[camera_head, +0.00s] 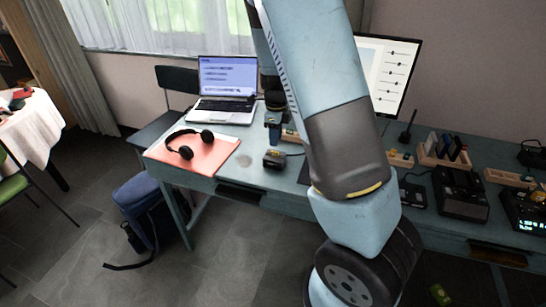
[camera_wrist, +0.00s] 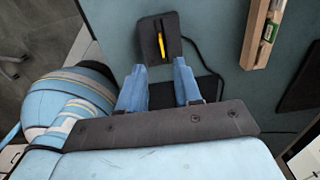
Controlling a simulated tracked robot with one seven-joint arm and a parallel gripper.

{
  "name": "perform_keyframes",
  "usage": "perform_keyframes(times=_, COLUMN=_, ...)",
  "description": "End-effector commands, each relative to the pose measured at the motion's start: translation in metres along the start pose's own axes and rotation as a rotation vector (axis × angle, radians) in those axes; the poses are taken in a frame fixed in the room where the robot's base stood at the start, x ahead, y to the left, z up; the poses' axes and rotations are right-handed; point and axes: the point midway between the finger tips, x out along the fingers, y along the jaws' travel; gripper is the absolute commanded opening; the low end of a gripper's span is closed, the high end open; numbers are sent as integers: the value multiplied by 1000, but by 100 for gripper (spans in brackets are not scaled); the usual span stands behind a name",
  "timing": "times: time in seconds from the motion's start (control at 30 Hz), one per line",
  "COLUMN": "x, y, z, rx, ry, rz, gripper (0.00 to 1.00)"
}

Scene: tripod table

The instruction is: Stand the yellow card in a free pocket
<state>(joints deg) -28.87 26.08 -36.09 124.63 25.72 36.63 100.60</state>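A yellow card (camera_wrist: 165,47) shows as a thin yellow edge in the slot of a small dark block (camera_wrist: 150,29) on the table. In the head view the dark block (camera_head: 274,160) sits near the table's front edge, right of the headphones. My gripper (camera_wrist: 157,68) is open and empty, its two blue fingers apart, with the block just beyond the fingertips. In the head view my gripper (camera_head: 273,124) is above the table behind the block.
A laptop (camera_head: 227,85), headphones (camera_head: 186,148) on an orange mat (camera_head: 215,159) and a monitor (camera_head: 392,70) stand on the table (camera_head: 245,172). A wooden tray (camera_wrist: 252,38) lies right of the block. A dark device (camera_head: 461,198) and small trays crowd the right side.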

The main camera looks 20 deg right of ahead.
Motion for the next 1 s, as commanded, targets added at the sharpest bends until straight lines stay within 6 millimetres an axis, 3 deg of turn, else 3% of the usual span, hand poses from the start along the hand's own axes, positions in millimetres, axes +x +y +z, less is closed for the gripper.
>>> perform_keyframes(times=0.37, x=21, y=-2, z=2, rx=0, ry=1, rz=1, gripper=34)
perform_keyframes(times=0.7, x=61, y=-5, z=6, rx=1, ry=1, rz=1, gripper=34)
perform_keyframes(times=0.93, x=62, y=-5, z=6, rx=-1, ry=0, rz=-1, gripper=34)
perform_keyframes(times=1.0, x=62, y=-5, z=6, rx=-1, ry=0, rz=-1, gripper=28)
